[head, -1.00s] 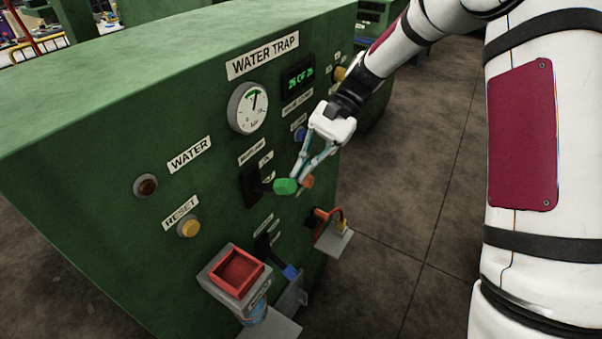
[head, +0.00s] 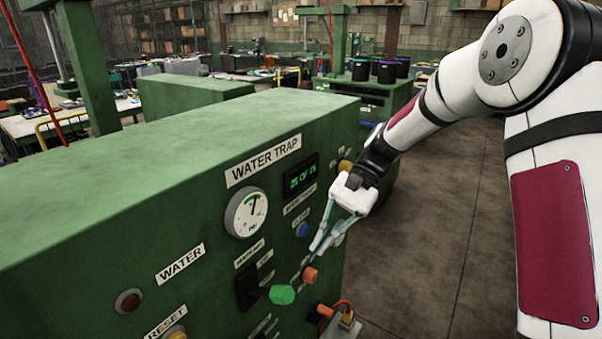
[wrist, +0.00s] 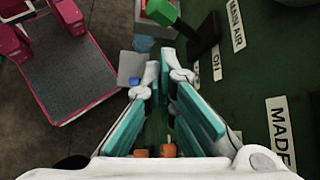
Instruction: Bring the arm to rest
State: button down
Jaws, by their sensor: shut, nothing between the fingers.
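My gripper (head: 316,250) is in front of the green WATER TRAP panel, shut and empty. Its fingertips are above and to the right of the green knob (head: 282,294) of the main air lever, apart from it. An orange knob (head: 310,274) sits just below the fingertips in the head view; I cannot tell the exact gap. In the wrist view, the finger pads (wrist: 163,75) are close together, and the green lever handle (wrist: 163,12) shows beyond them. My arm reaches in from the right, bent at the elbow.
The panel carries a round gauge (head: 246,212), a green display (head: 301,178), a blue button (head: 302,230) and a dark red WATER lamp (head: 129,301). Open floor (head: 425,240) lies to the right. Dark canisters (head: 387,70) stand on a green cabinet behind.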

jog(key=s+d+r+n+t+h, duration=0.3)
jog(key=s+d+r+t, duration=0.3)
jog(key=s, duration=0.4)
jog(key=s+d+r+n+t+h, duration=0.3)
jog(key=s+d+r+t+h, duration=0.1)
jog(key=s, duration=0.6)
notch_tip(320, 180, up, 3)
jog(key=shift+d+f+t+h, duration=0.15)
jog(key=shift+d+t+h, duration=0.15)
jog(key=shift+d+t, duration=0.75)
jog(key=shift+s+d, duration=0.1)
jog(key=shift+d, duration=0.05)
